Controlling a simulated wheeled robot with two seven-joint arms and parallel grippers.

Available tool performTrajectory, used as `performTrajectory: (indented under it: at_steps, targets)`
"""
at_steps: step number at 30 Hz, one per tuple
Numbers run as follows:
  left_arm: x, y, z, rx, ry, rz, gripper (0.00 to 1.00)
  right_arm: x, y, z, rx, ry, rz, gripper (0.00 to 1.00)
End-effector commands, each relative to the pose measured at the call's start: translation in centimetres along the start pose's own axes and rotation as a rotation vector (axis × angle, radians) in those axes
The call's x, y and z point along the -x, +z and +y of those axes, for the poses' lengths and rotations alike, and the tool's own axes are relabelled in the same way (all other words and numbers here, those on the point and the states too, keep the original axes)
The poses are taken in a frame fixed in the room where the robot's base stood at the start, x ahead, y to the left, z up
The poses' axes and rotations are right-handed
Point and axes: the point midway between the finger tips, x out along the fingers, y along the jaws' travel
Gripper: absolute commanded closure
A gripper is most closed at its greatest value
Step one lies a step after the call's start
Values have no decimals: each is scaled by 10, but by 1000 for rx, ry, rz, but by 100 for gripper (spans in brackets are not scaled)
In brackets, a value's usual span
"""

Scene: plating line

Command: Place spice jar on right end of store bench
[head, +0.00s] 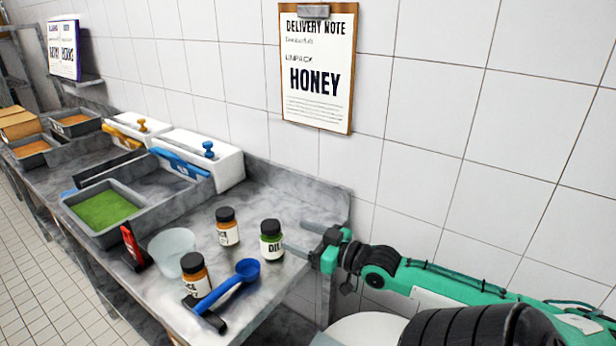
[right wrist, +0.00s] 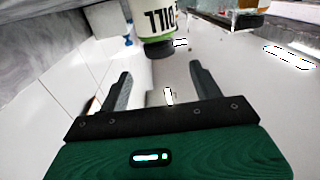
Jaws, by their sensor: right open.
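A spice jar with a dark lid and a green and white label (head: 271,241) stands upright on the right end of the marble-topped store bench (head: 300,205). My right gripper (head: 296,238) is just right of this jar, its fingers open and pointing at it. In the right wrist view the jar (right wrist: 157,22) appears upside down beyond the open right fingertips (right wrist: 159,74), with a gap between. Two more dark-lidded jars stand on the bench: one behind left (head: 228,228) and one nearer the front edge (head: 195,276). My left gripper is not in view.
A blue scoop (head: 232,288), a translucent bowl (head: 172,250) and a red-handled item (head: 131,244) crowd the bench front. A tray with green contents (head: 68,210) sits left. A tiled wall with a HONEY delivery note (head: 318,110) rises behind.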

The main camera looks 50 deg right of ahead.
Motion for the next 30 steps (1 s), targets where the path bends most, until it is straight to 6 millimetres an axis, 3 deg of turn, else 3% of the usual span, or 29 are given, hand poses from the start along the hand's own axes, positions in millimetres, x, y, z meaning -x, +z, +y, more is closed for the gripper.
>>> performTrajectory:
  at_steps: [9,30]
  targets:
    - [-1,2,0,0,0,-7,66,15,0,-1,-1,-2,-1,35]
    - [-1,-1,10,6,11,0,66,16,0,0,0,-1,0,35]
